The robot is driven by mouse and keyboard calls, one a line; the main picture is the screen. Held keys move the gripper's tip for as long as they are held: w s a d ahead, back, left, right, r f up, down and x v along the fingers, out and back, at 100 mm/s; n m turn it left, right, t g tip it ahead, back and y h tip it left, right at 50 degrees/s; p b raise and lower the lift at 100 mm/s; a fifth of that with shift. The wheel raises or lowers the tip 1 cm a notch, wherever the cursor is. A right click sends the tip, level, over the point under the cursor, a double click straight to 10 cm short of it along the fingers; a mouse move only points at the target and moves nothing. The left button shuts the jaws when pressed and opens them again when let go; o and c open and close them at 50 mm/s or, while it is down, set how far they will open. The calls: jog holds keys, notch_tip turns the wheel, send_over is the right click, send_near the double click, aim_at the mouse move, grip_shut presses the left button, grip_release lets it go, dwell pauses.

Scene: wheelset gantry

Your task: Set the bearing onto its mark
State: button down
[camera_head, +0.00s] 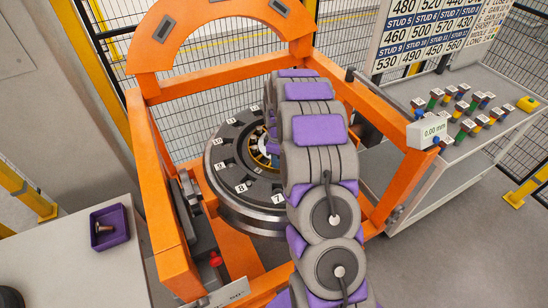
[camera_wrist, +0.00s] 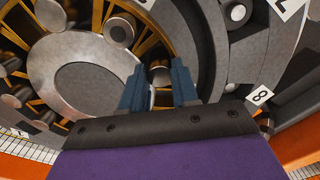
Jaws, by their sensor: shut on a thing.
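The bearing (camera_wrist: 97,84), with grey rollers, a gold cage and a grey round centre, fills the left of the wrist view. In the head view its gold cage (camera_head: 263,150) shows partly inside the dark numbered ring (camera_head: 240,187), with my arm hiding its right side. My gripper (camera_wrist: 158,92) has its two dark blue fingers at the bearing's edge, shut on a part of it. The exact contact is hard to see. The mark itself cannot be told apart; number tags such as 8 (camera_wrist: 261,95) sit on the ring.
An orange gantry frame (camera_head: 155,170) surrounds the ring on both sides, with an arch above. A purple tray (camera_head: 109,228) with a bolt (camera_head: 103,227) stands on the left table. A bench (camera_head: 470,125) with several coloured studs and a 0.00 mm readout (camera_head: 428,132) is at right.

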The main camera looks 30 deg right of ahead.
jog(key=shift+s+d+n, duration=0.15)
jog(key=shift+d+n, duration=0.15)
dwell(0.5)
jog(key=c, duration=0.8)
grip_release()
jog(key=shift+d, duration=0.1)
jog(key=shift+c, duration=0.2)
jog(key=shift+r, duration=0.1)
notch_tip(320, 180, up, 17)
jog(key=p, duration=0.1)
jog(key=s+a+r+m+b, duration=0.1)
jog(key=s+a+r+m, duration=0.1)
jog(key=s+a, duration=0.55)
jog(key=s+a+r+m+b, duration=0.25)
jog(key=s+a, duration=0.35)
jog(key=s, duration=0.3)
jog(key=s+a+f+m+g+b, duration=0.1)
jog(key=s+a+f+m, duration=0.1)
jog(key=s, duration=1)
jog(key=s+a+f+m+b, duration=0.1)
jog(key=s+a+f+m, duration=0.1)
jog(key=s, duration=1)
jog(key=shift+a+f+g, duration=0.35)
jog(key=shift+a+g, duration=0.05)
jog(key=shift+a, duration=0.4)
